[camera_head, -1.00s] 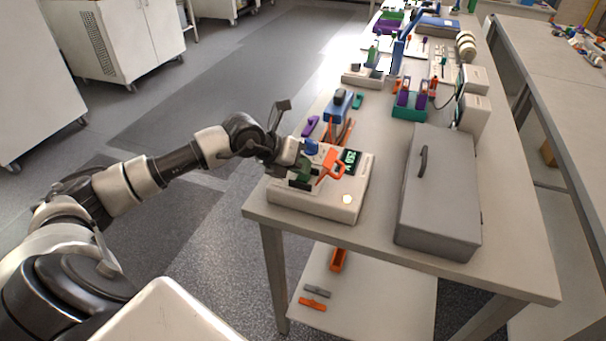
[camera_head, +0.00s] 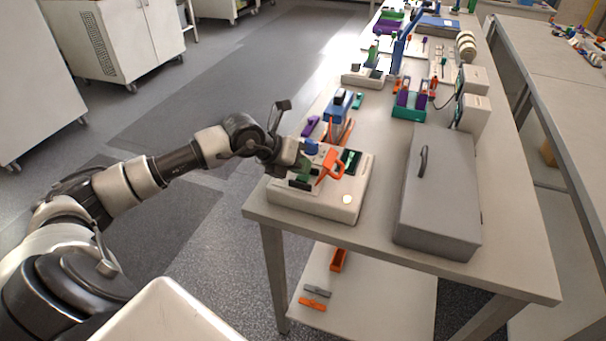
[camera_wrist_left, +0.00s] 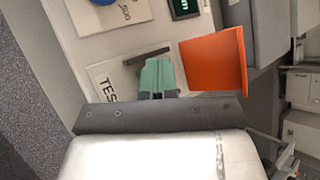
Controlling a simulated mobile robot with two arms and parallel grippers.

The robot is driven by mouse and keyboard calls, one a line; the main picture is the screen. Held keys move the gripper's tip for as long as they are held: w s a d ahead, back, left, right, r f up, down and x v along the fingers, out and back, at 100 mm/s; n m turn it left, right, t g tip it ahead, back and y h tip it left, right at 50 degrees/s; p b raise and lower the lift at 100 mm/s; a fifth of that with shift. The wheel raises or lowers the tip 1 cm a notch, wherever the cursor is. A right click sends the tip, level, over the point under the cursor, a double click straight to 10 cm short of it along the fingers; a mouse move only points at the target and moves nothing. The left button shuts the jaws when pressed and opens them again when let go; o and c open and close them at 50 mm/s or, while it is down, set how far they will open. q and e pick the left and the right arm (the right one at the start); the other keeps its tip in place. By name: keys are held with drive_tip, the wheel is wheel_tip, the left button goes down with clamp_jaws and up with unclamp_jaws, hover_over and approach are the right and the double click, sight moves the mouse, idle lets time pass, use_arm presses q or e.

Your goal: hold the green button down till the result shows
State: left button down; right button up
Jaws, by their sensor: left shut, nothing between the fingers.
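The off-white tester (camera_head: 318,205) sits at the near left corner of the bench. A green part (camera_head: 305,172) stands on its top, and it shows as a green block (camera_wrist_left: 158,74) beside a partly hidden "TES" label (camera_wrist_left: 106,86) in the left wrist view. I cannot tell if this is the button itself. My left gripper (camera_head: 297,177) is shut and empty, right at the green part; its fingertips (camera_wrist_left: 157,94) overlap the block, and contact cannot be made out. The display (camera_head: 351,161) shows green characters too small to read. My right gripper is out of view.
An orange lever (camera_head: 330,167) rises close beside my left gripper. A blue knob (camera_head: 311,147) and a pale round spot (camera_head: 347,199) are on the tester. A grey lidded box (camera_head: 437,200) stands to the right, with a narrow bare strip of bench between.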

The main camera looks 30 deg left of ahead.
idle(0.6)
use_arm(q)
drive_tip(key=shift+r+p, duration=0.5)
drive_tip(key=shift+r, duration=0.3)
drive_tip(key=shift+r+p, duration=1.6)
drive_tip(key=shift+r, duration=1)
drive_tip(key=shift+f, duration=0.15)
